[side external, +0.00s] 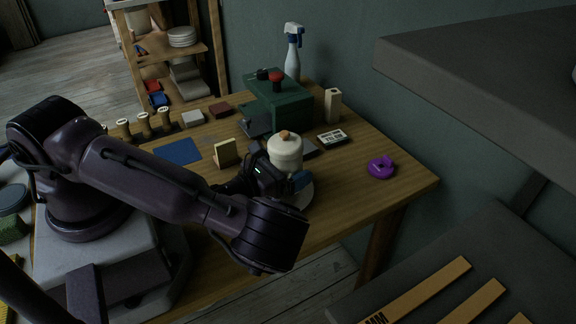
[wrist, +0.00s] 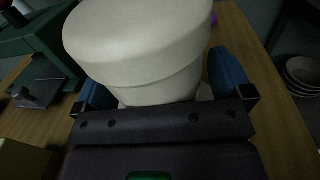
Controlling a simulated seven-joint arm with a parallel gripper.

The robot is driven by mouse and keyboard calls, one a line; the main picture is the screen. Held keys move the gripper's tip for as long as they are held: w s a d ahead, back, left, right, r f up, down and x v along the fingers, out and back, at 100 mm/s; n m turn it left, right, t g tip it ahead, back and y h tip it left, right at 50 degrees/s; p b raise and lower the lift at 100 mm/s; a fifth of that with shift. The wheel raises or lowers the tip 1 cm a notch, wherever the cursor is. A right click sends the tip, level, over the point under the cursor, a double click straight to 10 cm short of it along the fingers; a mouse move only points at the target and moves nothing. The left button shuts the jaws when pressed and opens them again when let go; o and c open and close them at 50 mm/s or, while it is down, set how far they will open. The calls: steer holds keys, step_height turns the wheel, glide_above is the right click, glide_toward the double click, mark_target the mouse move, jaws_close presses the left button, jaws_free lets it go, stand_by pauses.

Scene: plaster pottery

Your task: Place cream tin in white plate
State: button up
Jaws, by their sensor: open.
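The cream tin (side external: 285,152) is a round, pale pot with a lid and an orange-brown knob. It is upright and fills the upper middle of the wrist view (wrist: 140,45). My gripper (side external: 281,178) is open around its lower part, with a blue finger on either side in the wrist view (wrist: 162,84). The white plate (side external: 304,196) shows as a pale rim below the tin, mostly hidden by my gripper and arm. The tin appears to be at or just over the plate; I cannot tell whether its base touches it.
A dark green box (side external: 279,103) stands behind the tin. A spray bottle (side external: 293,52) is at the back and a purple tape dispenser (side external: 381,168) to the right. A small yellow block (side external: 226,152) is left of my gripper. The table's right front is clear.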

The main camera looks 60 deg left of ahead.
mark_target(272, 153)
steer(key=s, duration=0.4)
steer(key=shift+s+d, duration=0.2)
steer(key=shift+d, duration=0.05)
steer(key=r, duration=0.5)
steer(key=shift+s+r, duration=0.25)
steer(key=shift+r, duration=0.8)
